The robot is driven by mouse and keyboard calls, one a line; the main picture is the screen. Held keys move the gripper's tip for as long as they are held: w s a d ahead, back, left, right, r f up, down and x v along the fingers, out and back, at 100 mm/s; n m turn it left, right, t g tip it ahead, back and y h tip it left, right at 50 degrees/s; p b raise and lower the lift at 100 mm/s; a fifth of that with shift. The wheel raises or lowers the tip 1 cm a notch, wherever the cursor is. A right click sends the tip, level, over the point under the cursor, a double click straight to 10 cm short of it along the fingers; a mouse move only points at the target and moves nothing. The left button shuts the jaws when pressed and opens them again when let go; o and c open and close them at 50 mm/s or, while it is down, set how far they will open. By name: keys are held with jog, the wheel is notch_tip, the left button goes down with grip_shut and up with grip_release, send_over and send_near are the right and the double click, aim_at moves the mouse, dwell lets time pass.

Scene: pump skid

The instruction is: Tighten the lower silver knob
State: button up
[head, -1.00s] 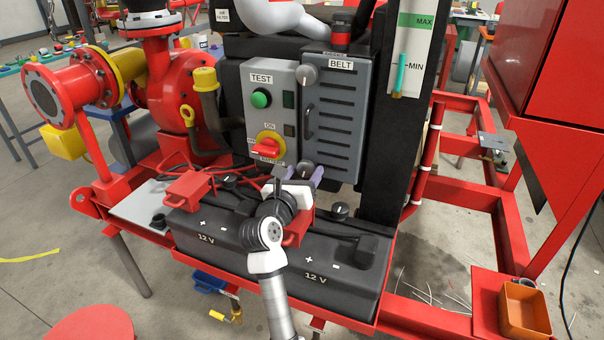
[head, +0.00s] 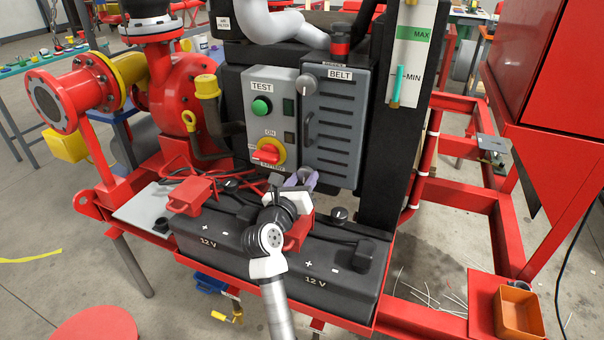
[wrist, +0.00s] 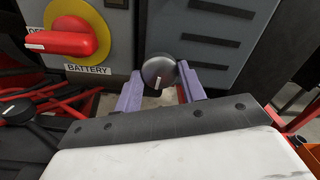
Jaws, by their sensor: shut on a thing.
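The lower silver knob (wrist: 159,71) sits at the bottom left corner of the grey BELT cover, round and dark silver with a pale pointer mark facing down in the wrist view. My gripper (wrist: 160,84) has its two purple fingers on either side of the knob and is shut on it. In the head view my gripper (head: 301,180) reaches up to the cover's bottom corner, and its fingers partly hide the knob there. The upper silver knob (head: 306,84) is at the cover's top left corner.
The red and yellow battery switch (head: 267,152) is close to the left of my gripper, below a green button (head: 261,107). Black 12 V batteries (head: 250,247) with cables and red terminal covers (head: 190,195) lie under my wrist. An orange bin (head: 519,312) stands at right.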

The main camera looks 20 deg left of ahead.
dwell(0.3)
jog(key=o, duration=1)
jog(key=shift+c, duration=0.2)
jog(key=shift+s, duration=0.1)
jog(key=s+b, duration=0.2)
jog(key=s, duration=1.1)
jog(key=shift+s+a, duration=0.2)
jog(key=shift+s, duration=0.1)
